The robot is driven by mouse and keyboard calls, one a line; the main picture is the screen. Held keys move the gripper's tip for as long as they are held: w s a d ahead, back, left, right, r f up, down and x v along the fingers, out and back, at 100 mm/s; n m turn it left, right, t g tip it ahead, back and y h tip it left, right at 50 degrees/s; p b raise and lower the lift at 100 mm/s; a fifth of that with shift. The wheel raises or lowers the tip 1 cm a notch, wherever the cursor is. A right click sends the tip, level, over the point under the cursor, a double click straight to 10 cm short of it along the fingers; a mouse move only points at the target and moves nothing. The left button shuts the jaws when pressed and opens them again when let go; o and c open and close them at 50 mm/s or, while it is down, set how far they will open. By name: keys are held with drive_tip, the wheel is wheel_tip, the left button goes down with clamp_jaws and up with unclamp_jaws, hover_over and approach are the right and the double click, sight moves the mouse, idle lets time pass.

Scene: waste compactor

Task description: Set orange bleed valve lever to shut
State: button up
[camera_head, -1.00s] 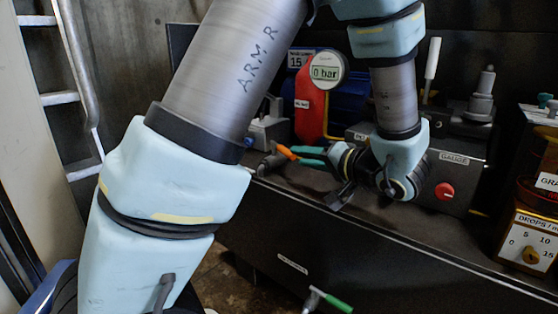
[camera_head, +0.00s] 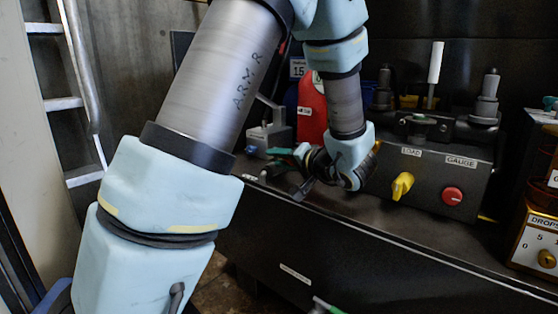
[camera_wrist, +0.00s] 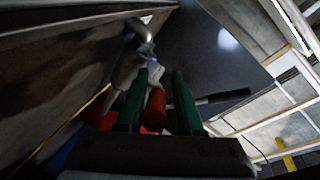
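The orange bleed valve lever (camera_wrist: 154,110) shows in the wrist view, between the two green fingers of my gripper (camera_wrist: 160,74). The fingers stand apart, with a visible gap on the right finger's side; I cannot tell whether the left finger touches the lever. Grey valve pipework (camera_wrist: 128,65) lies just past the fingertips. In the head view my gripper (camera_head: 281,151) is at the bench's left end, low over its top, pointing left. The orange lever cannot be made out there.
A black control box with a yellow LOAD knob (camera_head: 402,186) and red GAUGE knob (camera_head: 452,196) stands right of my wrist. A red part (camera_head: 312,108) stands behind the gripper. A green-handled lever (camera_head: 328,306) is low on the bench front. A black-gripped bar (camera_wrist: 222,97) lies right of the fingers.

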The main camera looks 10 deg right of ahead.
drive_tip(key=c, duration=0.5)
drive_tip(key=shift+r, duration=0.1)
clamp_jaws()
